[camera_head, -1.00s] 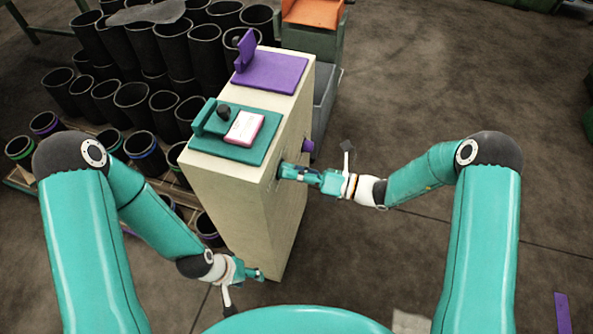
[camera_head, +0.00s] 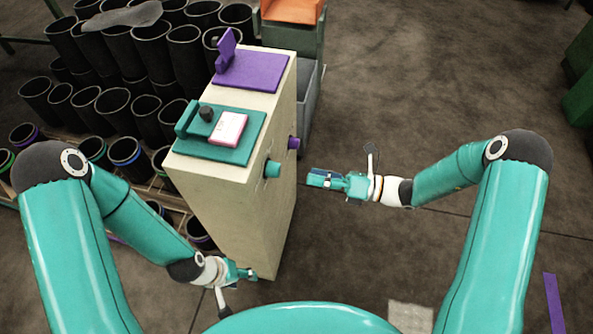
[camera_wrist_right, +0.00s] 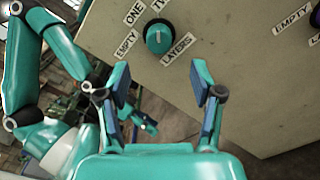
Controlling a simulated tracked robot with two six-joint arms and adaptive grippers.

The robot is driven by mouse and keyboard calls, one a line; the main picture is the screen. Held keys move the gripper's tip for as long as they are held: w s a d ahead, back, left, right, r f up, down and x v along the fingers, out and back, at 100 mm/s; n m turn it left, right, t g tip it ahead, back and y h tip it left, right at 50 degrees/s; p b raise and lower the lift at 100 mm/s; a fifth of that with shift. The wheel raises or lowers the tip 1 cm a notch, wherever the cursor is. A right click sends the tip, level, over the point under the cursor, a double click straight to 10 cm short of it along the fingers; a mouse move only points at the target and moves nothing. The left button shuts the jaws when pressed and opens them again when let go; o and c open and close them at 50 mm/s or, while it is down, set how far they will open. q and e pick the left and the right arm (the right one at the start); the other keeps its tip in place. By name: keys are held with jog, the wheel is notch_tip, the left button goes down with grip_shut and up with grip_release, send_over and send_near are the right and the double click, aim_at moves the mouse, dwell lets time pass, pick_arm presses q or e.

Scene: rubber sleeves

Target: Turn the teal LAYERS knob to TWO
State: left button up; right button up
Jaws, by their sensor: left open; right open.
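The teal knob (camera_head: 272,168) sticks out of the right side of the cream cabinet (camera_head: 215,205). In the right wrist view the teal knob (camera_wrist_right: 159,41) has a white pointer line that points up in the picture, roughly toward the partly cut-off TWO label (camera_wrist_right: 157,5). The ONE label (camera_wrist_right: 134,13), EMPTY label (camera_wrist_right: 125,46) and LAYERS label (camera_wrist_right: 176,49) surround it. My right gripper (camera_head: 312,179) is open and empty, a short way right of the knob, not touching it. My left gripper (camera_head: 252,274) is open and low near the cabinet's base.
A purple knob (camera_head: 294,143) sits farther back on the same side, with its own EMPTY label (camera_wrist_right: 292,19). On top lie a teal plate (camera_head: 240,152) with a pinkish block (camera_head: 229,128) and a purple plate (camera_head: 265,75). Black sleeves (camera_head: 150,45) stand left.

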jog(key=shift+v, duration=1.55)
